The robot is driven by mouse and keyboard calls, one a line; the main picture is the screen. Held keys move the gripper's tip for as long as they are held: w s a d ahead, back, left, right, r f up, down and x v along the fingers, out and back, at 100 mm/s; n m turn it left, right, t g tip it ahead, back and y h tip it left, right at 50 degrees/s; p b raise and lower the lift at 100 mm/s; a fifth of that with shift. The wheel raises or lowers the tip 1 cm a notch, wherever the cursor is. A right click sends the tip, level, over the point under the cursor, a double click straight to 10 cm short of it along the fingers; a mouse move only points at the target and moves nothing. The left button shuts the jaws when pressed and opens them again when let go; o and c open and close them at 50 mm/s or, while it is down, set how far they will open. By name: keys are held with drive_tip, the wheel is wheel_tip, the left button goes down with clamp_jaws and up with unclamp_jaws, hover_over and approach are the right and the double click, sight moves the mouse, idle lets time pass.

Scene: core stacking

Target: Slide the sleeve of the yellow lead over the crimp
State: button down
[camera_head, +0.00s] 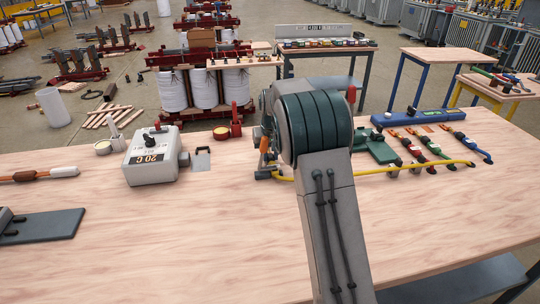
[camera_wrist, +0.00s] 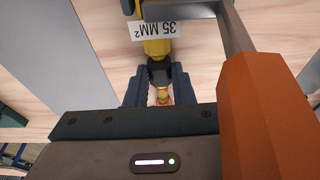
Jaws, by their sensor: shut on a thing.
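The yellow lead (camera_head: 440,163) runs across the table, passes behind my arm and shows again at its left (camera_head: 285,178). In the wrist view, the yellow lead (camera_wrist: 156,48) comes down from the top, under a white label reading 35 MM². A black sleeve (camera_wrist: 159,72) is around its lower end, between my gripper's fingers. My gripper (camera_wrist: 157,78) is shut on it. A small copper-coloured part, seemingly the crimp (camera_wrist: 162,97), shows just below the sleeve, partly hidden by the gripper body.
An orange block-like part (camera_wrist: 262,105) and a grey bar (camera_wrist: 222,45) stand close right of my gripper. Red, green and blue leads (camera_head: 437,150) lie right of my arm. A grey 20 G box (camera_head: 155,158) stands left.

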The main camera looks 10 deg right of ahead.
sight(270, 153)
drive_tip(key=shift+w+r, duration=0.1)
drive_tip(key=shift+w, duration=0.05)
idle(0.3)
drive_tip(key=shift+w+p, duration=1.9)
drive_tip(key=shift+w, duration=0.2)
drive_tip(key=c, duration=1.2)
unclamp_jaws()
drive_tip(key=shift+o, duration=0.2)
drive_tip(key=v, duration=1.3)
drive_tip(key=s+r, duration=0.5)
drive_tip(key=s, duration=0.5)
drive_tip(key=s+f+p, duration=0.1)
drive_tip(key=s+f, duration=0.2)
drive_tip(key=s, duration=1.2)
drive_tip(key=s+f, duration=0.2)
drive_tip(key=s, duration=1.3)
drive_tip(key=shift+s+f+p, duration=0.25)
drive_tip(key=shift+f+p, duration=0.1)
drive_tip(key=shift+f, duration=0.05)
